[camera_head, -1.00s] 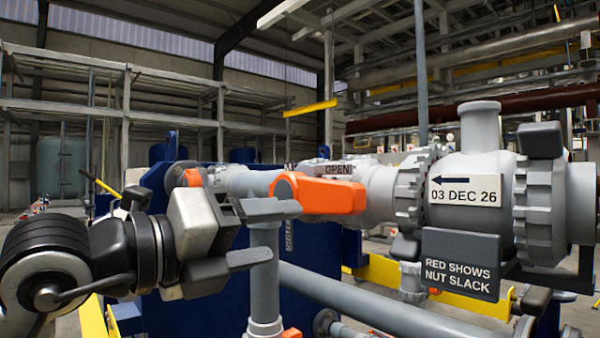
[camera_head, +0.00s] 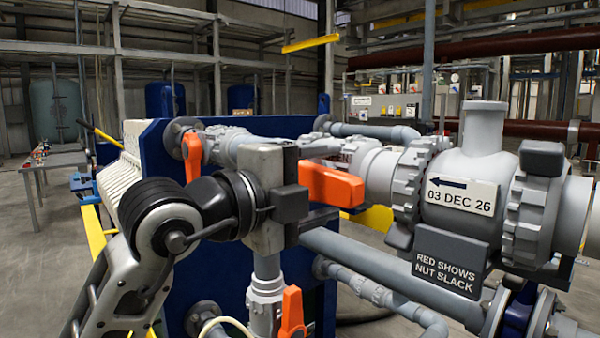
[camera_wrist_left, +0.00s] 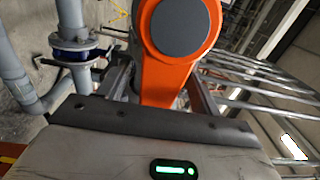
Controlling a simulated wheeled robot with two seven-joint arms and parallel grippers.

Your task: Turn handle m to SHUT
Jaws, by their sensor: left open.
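An orange lever handle (camera_head: 332,185) sits on the grey pipework in the middle of the head view and points right. I cannot read a letter m on it. My left gripper (camera_head: 306,174) is open at the handle's left end, which it partly covers. In the left wrist view, an orange handle (camera_wrist_left: 163,85) with a round grey cap reaches down between my open fingers. I cannot tell whether the fingers touch it. No OPEN or SHUT plate shows now. My right gripper is out of view.
Other orange handles hang at the far left valve (camera_head: 193,157) and on the lower pipe (camera_head: 291,309). A large grey valve body with a date plate (camera_head: 461,194) and a dark "RED SHOWS NUT SLACK" plate (camera_head: 448,273) stands right. A blue press frame (camera_head: 225,270) is behind.

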